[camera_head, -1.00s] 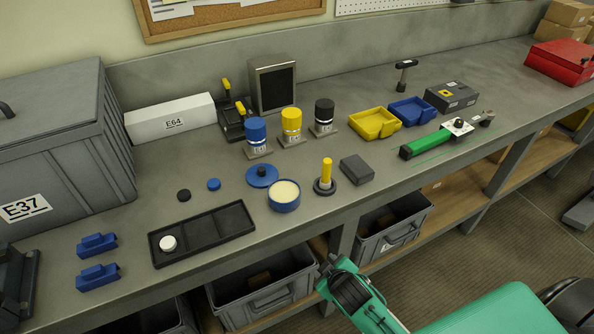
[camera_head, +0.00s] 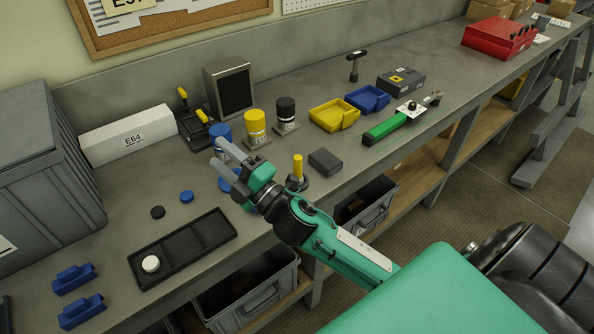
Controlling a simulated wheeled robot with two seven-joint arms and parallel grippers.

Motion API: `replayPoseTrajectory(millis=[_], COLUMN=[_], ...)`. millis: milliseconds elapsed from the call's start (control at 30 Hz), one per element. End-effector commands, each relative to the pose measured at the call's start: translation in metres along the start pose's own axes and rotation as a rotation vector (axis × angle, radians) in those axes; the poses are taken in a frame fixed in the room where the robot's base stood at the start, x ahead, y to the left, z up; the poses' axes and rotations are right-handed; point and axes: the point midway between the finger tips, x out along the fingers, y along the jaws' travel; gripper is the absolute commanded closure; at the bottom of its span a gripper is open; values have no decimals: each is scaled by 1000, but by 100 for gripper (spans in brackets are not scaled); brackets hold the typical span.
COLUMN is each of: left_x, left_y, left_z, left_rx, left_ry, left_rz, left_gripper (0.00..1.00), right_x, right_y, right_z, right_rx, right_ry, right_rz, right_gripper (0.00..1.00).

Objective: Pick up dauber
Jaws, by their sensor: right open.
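The dauber, which I take to be the upright tool with a yellow handle (camera_head: 298,167) and a round black base, stands on the grey bench. My right gripper (camera_head: 219,157) is open and empty, its fingers pointing left over the bench. The fingertips are left of the dauber, and the gripper's wrist covers part of its base. The blue tin of pale paste is hidden behind the gripper, and its blue lid (camera_head: 227,183) shows only in part. My left gripper is out of view.
A dark grey block (camera_head: 325,161) lies right of the dauber. Blue, yellow (camera_head: 256,124) and black (camera_head: 286,112) containers stand behind. A black tray (camera_head: 182,247) with a white disc lies at front left. Yellow (camera_head: 334,114) and blue bins are further right.

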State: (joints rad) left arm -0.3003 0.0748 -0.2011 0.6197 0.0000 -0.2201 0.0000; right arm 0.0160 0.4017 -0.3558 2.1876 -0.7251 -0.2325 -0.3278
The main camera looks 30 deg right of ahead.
Motion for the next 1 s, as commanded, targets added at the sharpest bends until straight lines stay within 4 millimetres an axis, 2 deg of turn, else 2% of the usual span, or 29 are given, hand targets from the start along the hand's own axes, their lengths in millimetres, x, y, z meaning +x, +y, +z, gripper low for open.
replayPoseTrajectory(millis=[33, 133, 300, 400, 533, 667, 767, 800, 867, 900, 1000], left_x=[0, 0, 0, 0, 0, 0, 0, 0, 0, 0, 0], left_y=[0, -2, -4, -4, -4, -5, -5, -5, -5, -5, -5], left_z=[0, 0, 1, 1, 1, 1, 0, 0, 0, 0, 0], left_rx=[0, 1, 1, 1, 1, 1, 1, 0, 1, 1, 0], left_ry=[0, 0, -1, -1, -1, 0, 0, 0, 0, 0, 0], left_rz=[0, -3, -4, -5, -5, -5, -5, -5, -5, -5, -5], left_gripper=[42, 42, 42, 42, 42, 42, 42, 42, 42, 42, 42], right_x=[12, 25, 31, 27, 19, 9, 2, -1, -5, -8, -16], right_y=[10, 21, 17, 4, -20, -43, -54, -56, -54, -51, -35], right_z=[-13, -43, -83, -93, -86, -54, -15, 4, 35, 57, 110], right_rx=[-99, -304, -655, -863, -1121, -1359, -1516, -1572, -1644, -1683, -1745], right_ry=[99, 305, 656, 863, 1132, 1404, 1611, 1693, 1814, 1891, 2068], right_rz=[44, 120, 210, 233, 223, 157, 63, 14, -74, -141, -324], right_gripper=[52, 52, 52, 52, 52, 52, 52, 52, 52, 52, 52])
